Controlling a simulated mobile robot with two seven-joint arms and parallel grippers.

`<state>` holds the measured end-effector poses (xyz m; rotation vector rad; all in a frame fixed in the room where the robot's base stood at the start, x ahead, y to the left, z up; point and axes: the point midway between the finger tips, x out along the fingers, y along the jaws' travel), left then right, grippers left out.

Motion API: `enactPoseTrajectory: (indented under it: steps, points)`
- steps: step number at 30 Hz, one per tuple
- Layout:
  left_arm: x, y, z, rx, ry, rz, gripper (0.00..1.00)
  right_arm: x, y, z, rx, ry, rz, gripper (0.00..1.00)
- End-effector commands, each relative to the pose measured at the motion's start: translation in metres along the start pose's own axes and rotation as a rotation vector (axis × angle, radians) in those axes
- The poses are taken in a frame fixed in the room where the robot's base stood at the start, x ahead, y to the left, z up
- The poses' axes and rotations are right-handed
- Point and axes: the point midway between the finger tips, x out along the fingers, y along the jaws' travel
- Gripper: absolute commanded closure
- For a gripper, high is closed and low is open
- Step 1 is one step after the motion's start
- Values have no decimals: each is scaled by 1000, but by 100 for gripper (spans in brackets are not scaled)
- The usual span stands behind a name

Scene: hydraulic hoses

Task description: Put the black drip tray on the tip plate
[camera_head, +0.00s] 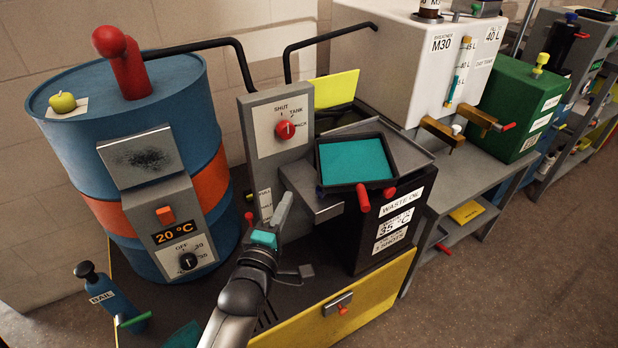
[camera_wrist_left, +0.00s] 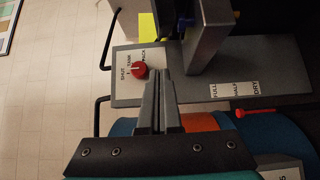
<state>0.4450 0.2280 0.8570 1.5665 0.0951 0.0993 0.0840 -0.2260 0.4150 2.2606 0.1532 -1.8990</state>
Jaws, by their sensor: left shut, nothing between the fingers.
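The black drip tray (camera_head: 320,172), with a flat teal inside, lies at the centre of the head view above the black waste oil box. A grey plate (camera_head: 412,154) shows beneath and behind it and appears to bear it. I take this for the tip plate; the exact contact is hidden. My left gripper (camera_head: 283,208) is shut and empty, to the left of the tray and below the red-knobbed panel. Its closed fingers also show in the left wrist view (camera_wrist_left: 160,105). The tray is not clear there. My right gripper is not in view.
A grey panel with a red knob (camera_head: 285,130) stands behind the gripper. A blue and orange drum (camera_head: 90,135) is on the left, with a blue bottle (camera_head: 110,300) in front. The waste oil box (camera_head: 383,230) stands right of the gripper; a white tank (camera_head: 400,60) is behind.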

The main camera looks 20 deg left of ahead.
Motion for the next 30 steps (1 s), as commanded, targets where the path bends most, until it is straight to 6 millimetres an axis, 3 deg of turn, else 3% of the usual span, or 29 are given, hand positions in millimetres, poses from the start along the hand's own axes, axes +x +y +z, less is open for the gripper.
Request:
enactPoseTrajectory:
  steps: [13, 21, 30]
  points:
    - [72, -2, 0, 2, 0, 0, 100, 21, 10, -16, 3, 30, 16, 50]
    - [91, -2, 20, 0, -1, -2, 100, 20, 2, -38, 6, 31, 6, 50]
    - [98, -1, 29, 2, -1, -3, 100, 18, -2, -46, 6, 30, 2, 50]
